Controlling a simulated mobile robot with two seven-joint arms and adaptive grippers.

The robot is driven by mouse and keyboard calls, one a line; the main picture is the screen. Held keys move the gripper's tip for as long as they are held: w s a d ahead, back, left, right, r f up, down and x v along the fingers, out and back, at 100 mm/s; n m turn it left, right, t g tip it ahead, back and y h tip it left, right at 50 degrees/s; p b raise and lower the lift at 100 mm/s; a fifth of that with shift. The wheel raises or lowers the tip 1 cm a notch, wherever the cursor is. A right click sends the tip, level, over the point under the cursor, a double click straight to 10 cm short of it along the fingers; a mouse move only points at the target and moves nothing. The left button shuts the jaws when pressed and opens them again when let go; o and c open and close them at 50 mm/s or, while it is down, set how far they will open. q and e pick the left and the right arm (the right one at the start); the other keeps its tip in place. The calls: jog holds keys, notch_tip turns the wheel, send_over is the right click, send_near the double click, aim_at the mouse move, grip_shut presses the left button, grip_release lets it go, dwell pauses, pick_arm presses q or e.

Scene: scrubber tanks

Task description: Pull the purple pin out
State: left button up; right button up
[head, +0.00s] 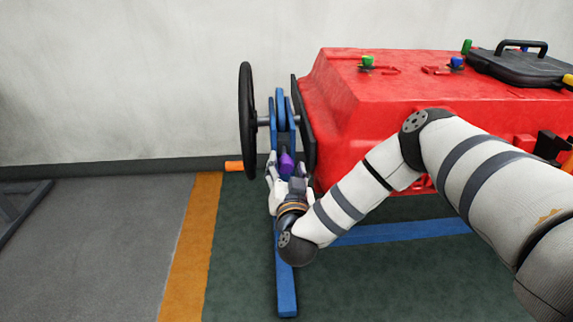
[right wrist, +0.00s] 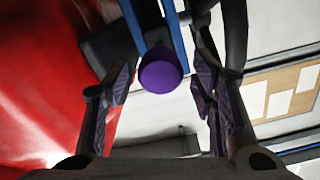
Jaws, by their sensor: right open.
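The purple pin (head: 286,165) sits at the blue bracket beside the red tank, in front of the wheel's shaft. In the right wrist view its round purple end (right wrist: 161,71) faces the camera, between and slightly beyond the fingers. My right gripper (right wrist: 160,90) is open, with one finger on each side of the pin and a visible gap to each. In the head view the right gripper (head: 284,170) is at the pin, partly hiding it. The pin's shaft is hidden. My left gripper is not in view.
The red tank (head: 340,95) fills the right side. A black wheel (head: 247,120) stands left of the blue bracket (head: 284,120). An orange handle (head: 234,166) sticks out at the left. A blue floor beam (head: 286,290) runs forward.

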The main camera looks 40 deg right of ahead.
jog(key=v, duration=0.6)
jog(key=shift+s+a, duration=0.1)
jog(key=s+a+f+n+g+y+p, duration=0.2)
jog(key=s+a+f+n+y+p, duration=0.35)
jog(key=a, duration=0.45)
jog(key=s+a+f+n+g+y+p, duration=0.1)
jog(key=s+a+f+g+y, duration=0.2)
jog(key=s, duration=0.3)
jog(key=s+a+f+n+g+y, duration=0.1)
jog(key=s+a+f+g+y, duration=0.15)
jog(key=s, duration=0.45)
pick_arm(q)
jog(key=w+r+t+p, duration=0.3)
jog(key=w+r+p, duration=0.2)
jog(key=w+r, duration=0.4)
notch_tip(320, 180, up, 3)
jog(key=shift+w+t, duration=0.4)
pick_arm(e)
jog(key=s+d+r+g, duration=0.1)
jog(key=s+d+g, duration=0.1)
jog(key=s, duration=0.7)
jog(key=s+d+r+n+g+h, duration=0.1)
jog(key=s+d+r+g, duration=0.1)
jog(key=s+g, duration=0.3)
jog(key=s+d+r+n+g, duration=0.1)
jog(key=s+d+g, duration=0.1)
jog(key=s, duration=1.1)
jog(key=shift+r+g+h, duration=0.3)
jog(key=shift+g+h, duration=0.1)
jog(key=shift+g, duration=0.35)
